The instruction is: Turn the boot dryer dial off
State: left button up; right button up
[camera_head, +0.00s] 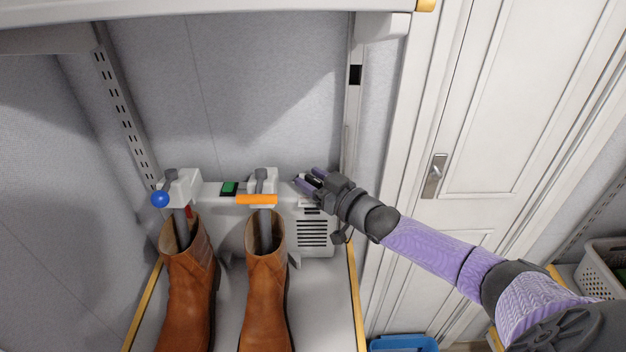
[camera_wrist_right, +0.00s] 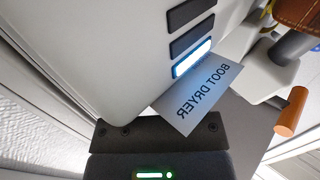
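The white boot dryer (camera_head: 318,225) stands against the back wall, with vent slots on its right-hand front. In the right wrist view its pale housing (camera_wrist_right: 115,50) fills the upper left, with a "BOOT DRYER" label (camera_wrist_right: 200,98) turned over. I cannot make out the dial in either view; my right gripper covers part of the dryer's top right. My right gripper (camera_head: 310,179) is at that top right corner, its purple fingertips pointing left. Whether they touch or hold anything is unclear. The wrist view shows no fingertips. My left gripper is out of view.
Two brown boots (camera_head: 188,285) (camera_head: 265,300) stand on the dryer's tubes. A blue ball knob (camera_head: 160,199), a green switch (camera_head: 229,188) and an orange handle (camera_head: 257,199) sit left of my gripper. A wall upright (camera_head: 353,110) and white door (camera_head: 500,110) are to the right.

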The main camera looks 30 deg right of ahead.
grip_shut()
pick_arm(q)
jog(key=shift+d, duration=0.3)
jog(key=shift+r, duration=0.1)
